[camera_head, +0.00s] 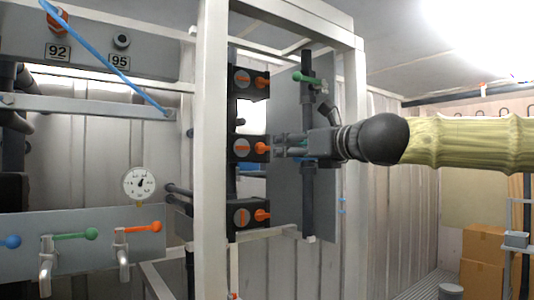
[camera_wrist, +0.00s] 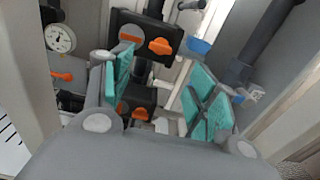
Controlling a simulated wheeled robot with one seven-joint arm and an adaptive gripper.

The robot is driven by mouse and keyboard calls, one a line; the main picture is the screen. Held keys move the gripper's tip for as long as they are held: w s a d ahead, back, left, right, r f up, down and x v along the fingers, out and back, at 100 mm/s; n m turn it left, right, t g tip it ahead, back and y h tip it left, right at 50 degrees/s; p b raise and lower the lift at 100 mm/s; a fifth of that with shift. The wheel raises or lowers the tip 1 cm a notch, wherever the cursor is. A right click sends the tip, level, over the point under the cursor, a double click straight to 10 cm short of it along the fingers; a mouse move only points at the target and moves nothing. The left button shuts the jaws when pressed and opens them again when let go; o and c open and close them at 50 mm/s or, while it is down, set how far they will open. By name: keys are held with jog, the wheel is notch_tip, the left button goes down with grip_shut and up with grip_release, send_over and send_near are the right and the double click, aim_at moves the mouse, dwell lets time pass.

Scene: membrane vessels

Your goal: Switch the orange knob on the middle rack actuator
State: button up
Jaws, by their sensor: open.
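The rack is a dark vertical column with three black actuators, each with an orange knob. The middle rack actuator (camera_head: 241,149) has its orange knob (camera_head: 262,148) pointing right in the head view. My gripper (camera_head: 283,147) reaches in from the right at this knob's height, with its tips close to it; contact cannot be told. In the wrist view my gripper (camera_wrist: 160,78) is open, teal pads apart. One orange knob (camera_wrist: 160,46) shows beyond the fingertips and another (camera_wrist: 140,113) lower between the fingers, partly hidden. I cannot tell which of these two is the middle one.
The upper actuator's knob (camera_head: 262,82) and the lower actuator's knob (camera_head: 262,215) sit close above and below. A white frame post (camera_head: 210,150) stands left of the rack. A grey panel (camera_head: 287,190) and dark vertical pipe (camera_head: 308,210) are close to my gripper.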

aim_at(265, 147)
jog(key=p+x, duration=0.2)
jog(key=x, duration=0.8)
jog(key=shift+w+a+r, duration=0.1)
jog(key=shift+w+r, duration=0.1)
jog(key=shift+w, duration=0.05)
jog(key=shift+c, duration=0.4)
jog(key=c, duration=0.9)
